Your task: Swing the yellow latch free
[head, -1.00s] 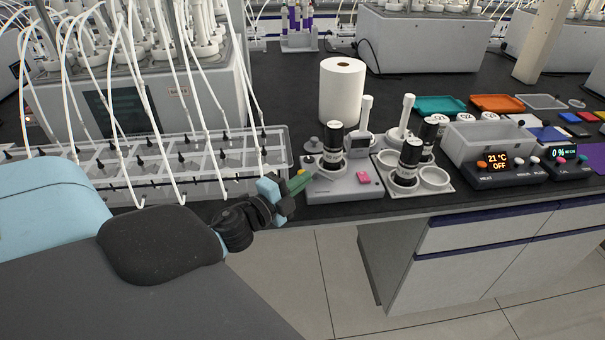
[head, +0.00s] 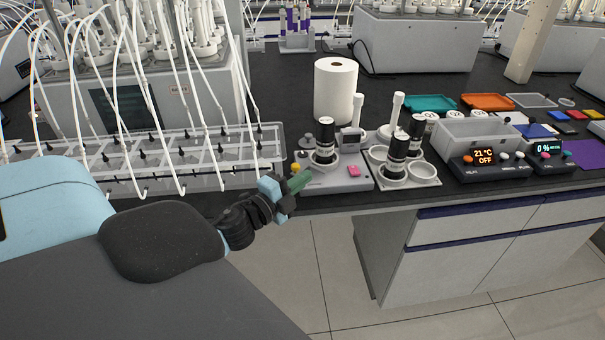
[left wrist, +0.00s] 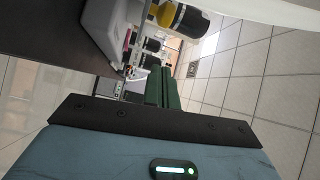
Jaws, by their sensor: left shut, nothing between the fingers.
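The yellow latch (head: 296,168) is a small yellow piece at the left end of a grey device (head: 335,177) on the bench's front edge. A black-and-white bottle (head: 325,138) stands upright on that device, just right of the latch. My left gripper (head: 300,181) has green fingers, shut and empty, just in front of and below the latch. I cannot tell whether they touch it. In the left wrist view the green fingers (left wrist: 163,88) are together, and a yellow part (left wrist: 165,14) shows beyond them beside a dark bottle. My right gripper is not in view.
A clear rack (head: 240,172) with white tubes lies left of the device. A white tray with cups and bottles (head: 424,172) stands to its right. A paper roll (head: 335,90) stands behind. The floor in front of the bench (head: 300,270) is free.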

